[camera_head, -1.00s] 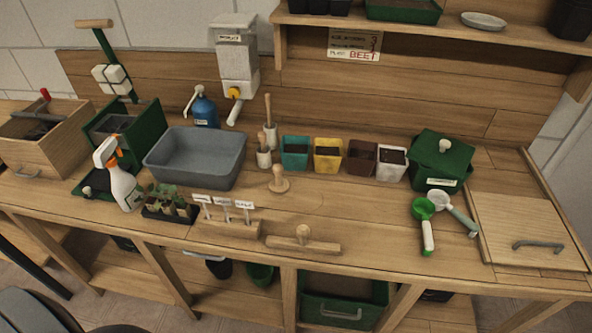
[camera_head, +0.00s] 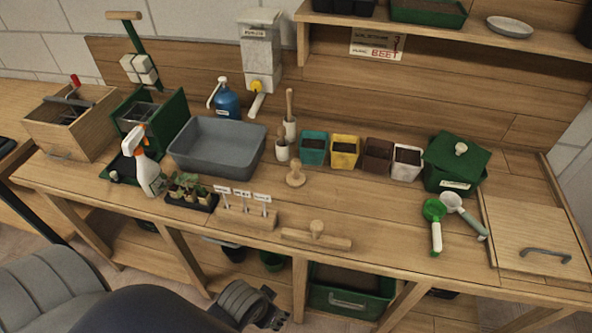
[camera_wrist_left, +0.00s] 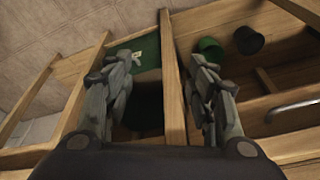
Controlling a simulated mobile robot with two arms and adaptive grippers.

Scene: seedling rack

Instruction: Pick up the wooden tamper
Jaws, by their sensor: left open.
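Two wooden pieces with knob handles are on the bench. A longer flat wooden bar with a knob (camera_head: 316,238) lies near the front edge; I cannot tell for certain which one is meant. My left gripper (camera_head: 274,311) is in front of and below the bench's front edge, apart from both pieces. In the left wrist view its two fingers (camera_wrist_left: 158,90) are spread with nothing between them, over the lower shelf area. My right gripper is not in view.
The grey basin (camera_head: 217,147), seedling tray (camera_head: 190,200), label holder (camera_head: 244,219) and coloured pots (camera_head: 345,150) surround the round piece. The bench's front edge (camera_head: 262,239) stands between gripper and tabletop.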

